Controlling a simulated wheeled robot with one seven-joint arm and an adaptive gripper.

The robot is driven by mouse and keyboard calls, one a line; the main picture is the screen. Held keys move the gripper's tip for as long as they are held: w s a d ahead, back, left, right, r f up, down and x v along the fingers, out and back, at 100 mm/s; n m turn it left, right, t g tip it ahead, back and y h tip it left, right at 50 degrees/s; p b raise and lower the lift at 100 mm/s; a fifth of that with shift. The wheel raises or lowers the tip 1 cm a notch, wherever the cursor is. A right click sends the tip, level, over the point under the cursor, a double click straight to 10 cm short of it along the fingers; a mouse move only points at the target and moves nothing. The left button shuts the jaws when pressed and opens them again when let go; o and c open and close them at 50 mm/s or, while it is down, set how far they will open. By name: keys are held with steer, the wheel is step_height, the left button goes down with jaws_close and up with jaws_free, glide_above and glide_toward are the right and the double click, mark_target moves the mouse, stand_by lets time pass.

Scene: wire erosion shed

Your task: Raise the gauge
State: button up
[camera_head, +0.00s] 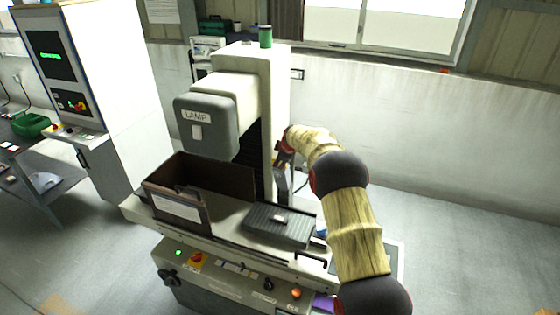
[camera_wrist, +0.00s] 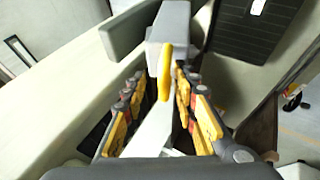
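A grey block with a yellow strip (camera_wrist: 180,22) shows at the upper middle of the wrist view, with a pale bar running from it toward the camera; it may be the gauge, but I cannot tell for sure. My gripper (camera_wrist: 160,80) has its yellow-padded fingers on either side of this part. Whether the fingers press on it or only stand beside it is unclear. In the head view my gripper (camera_head: 284,164) is beside the machine's column, right of the dark box, and what lies between its fingers is too small to make out.
A brown open box (camera_head: 180,207) and a dark ribbed plate (camera_head: 262,226) with a small light item (camera_head: 281,218) stand on the machine bed. The machine head marked LAMP (camera_head: 207,128) overhangs the box. A white cabinet (camera_head: 110,90) stands left. The floor at right is clear.

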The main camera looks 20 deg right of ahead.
steer(key=v, duration=1.1)
steer(key=shift+r, duration=0.3)
steer(key=shift+s, duration=0.15)
steer(key=s+a+f+m+g, duration=0.1)
steer(key=s+f+m+g, duration=0.2)
steer(key=s+f+m, duration=0.55)
steer(key=s+a+f+m+b, duration=0.1)
steer(key=s+b, duration=0.6)
steer(key=s, duration=0.9)
steer(key=s+a+f+m+b, duration=0.1)
steer(key=s+a+b, duration=0.2)
steer(key=s+b, duration=0.5)
steer(key=s+a+f+m+t+b, duration=0.1)
steer(key=s+a+b, duration=0.2)
steer(key=s, duration=2.2)
steer(key=b, duration=0.4)
steer(key=shift+s+h, duration=0.3)
